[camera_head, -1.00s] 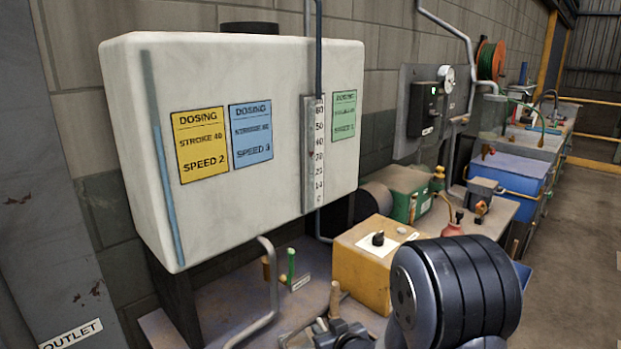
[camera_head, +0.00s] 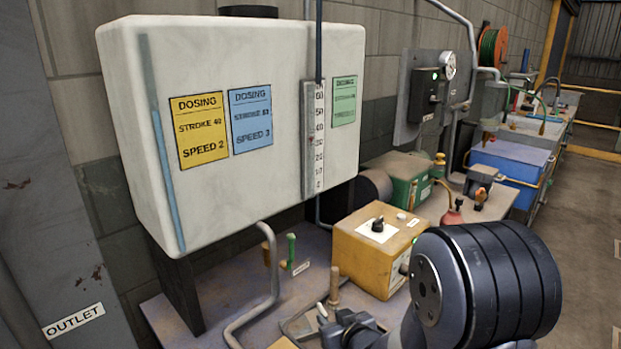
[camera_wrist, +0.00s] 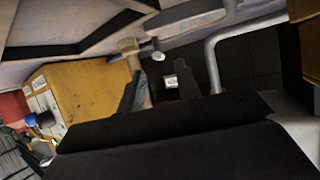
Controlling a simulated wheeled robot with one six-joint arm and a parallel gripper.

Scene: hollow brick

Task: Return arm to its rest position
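My arm shows at the lower right of the head view as a large dark ribbed joint. A grey part of it reaches left, low over the bench, near an upright tan peg (camera_head: 334,286). My fingertips are not clear in the head view. In the wrist view, the black body of my gripper (camera_wrist: 158,88) fills the bottom. I see nothing clearly held. A tan, peg-like part shows close by the left finger.
A yellow box (camera_head: 368,262) with a black knob stands just behind my arm. A white tank (camera_head: 285,75) with dosing cards hangs over the bench. A bent grey pipe (camera_head: 268,290) and a green-topped peg (camera_head: 291,250) rise at left. Open floor (camera_head: 585,230) lies right.

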